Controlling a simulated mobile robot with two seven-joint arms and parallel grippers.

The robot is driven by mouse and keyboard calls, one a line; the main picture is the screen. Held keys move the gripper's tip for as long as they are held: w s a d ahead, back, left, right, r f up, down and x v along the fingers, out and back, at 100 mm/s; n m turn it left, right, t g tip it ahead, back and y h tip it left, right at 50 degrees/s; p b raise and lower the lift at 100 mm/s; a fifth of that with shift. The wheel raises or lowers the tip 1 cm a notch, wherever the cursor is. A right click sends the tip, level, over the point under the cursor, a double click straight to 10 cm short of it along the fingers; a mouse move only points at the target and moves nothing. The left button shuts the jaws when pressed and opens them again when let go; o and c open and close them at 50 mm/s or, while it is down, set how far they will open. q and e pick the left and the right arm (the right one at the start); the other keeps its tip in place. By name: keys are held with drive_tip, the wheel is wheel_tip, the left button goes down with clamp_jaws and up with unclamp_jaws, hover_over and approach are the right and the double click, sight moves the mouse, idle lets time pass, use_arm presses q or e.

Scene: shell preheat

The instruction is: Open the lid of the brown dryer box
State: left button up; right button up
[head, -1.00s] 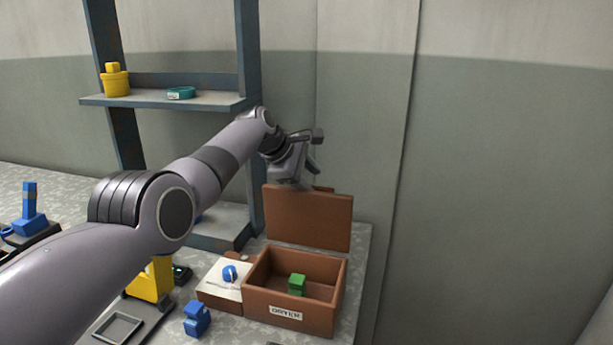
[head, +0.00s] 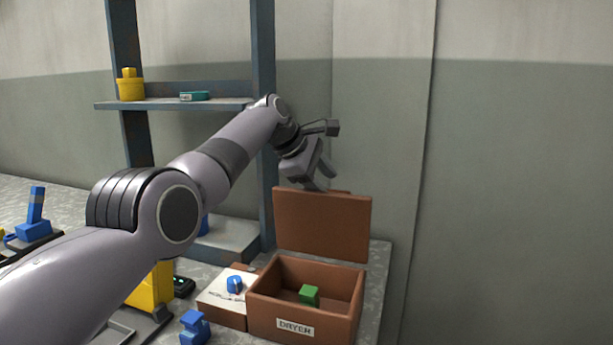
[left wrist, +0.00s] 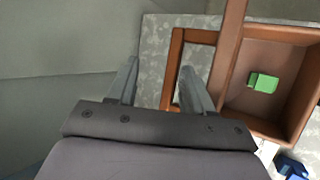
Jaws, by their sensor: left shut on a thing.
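The brown dryer box (head: 345,330) stands at the bench's right end, with a "DRYER" label on its front. Its lid (head: 322,225) stands upright along the back edge, so the box is open and a green block (head: 309,295) shows inside. My left gripper (head: 325,183) is at the lid's top edge, shut on the lid's handle. In the left wrist view the fingers (left wrist: 158,70) lie on either side of the brown handle bar (left wrist: 174,62), and the lid (left wrist: 228,55) shows nearly edge-on. The exact finger contact is hidden in the head view. My right gripper is out of view.
A white-topped panel with a blue knob (head: 235,284) adjoins the box on its left. A small blue object (head: 194,328) stands in front of that panel. A metal shelf rack (head: 264,130) rises behind my arm. The wall is close behind the lid.

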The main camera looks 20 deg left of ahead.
use_arm(q)
drive_tip(key=shift+b+v, duration=2.25)
drive_tip(key=shift+v, duration=1.3)
drive_tip(key=shift+w+a, duration=0.1)
